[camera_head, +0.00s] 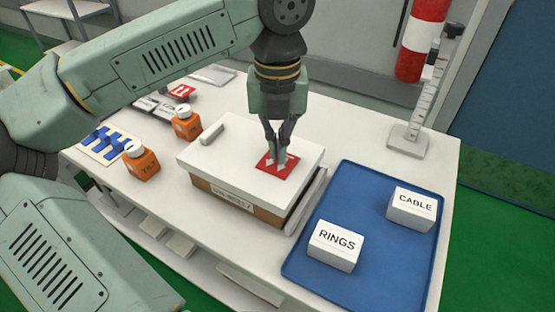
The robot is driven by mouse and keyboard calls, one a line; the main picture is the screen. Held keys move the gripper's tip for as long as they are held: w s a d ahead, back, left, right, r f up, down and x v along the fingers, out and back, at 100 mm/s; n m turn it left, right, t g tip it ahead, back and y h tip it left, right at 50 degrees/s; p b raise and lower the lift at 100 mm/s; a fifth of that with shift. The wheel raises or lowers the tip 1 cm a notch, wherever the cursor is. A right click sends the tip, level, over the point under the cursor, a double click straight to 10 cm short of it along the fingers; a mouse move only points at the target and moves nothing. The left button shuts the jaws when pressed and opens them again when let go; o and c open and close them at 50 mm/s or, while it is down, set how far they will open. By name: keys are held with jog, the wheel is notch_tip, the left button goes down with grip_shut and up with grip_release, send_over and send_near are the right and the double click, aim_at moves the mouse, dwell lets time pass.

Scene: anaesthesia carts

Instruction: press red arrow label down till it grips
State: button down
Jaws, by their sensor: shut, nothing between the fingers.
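The red label with white arrows (290,168) lies flat on the white top of a box (230,160). The box has a brown side with a printed tag. My gripper (279,160) points straight down over the label, with its fingers shut and nothing held. The fingertips are at the label and hide part of it. I cannot tell whether they touch it or stay just above it.
A small grey cylinder (211,133) lies on the box top. Right of the box, a blue tray (374,245) holds white RINGS (335,247) and CABLE (411,209) blocks. Orange bottles (143,164) stand at left. A measuring stand (409,140) is at back right.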

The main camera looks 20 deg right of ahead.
jog(key=shift+f+b, duration=0.75)
jog(key=shift+f, duration=0.05)
jog(key=shift+r, duration=0.1)
dwell(0.7)
jog(key=shift+r+p, duration=2.3)
jog(key=shift+r, duration=1.15)
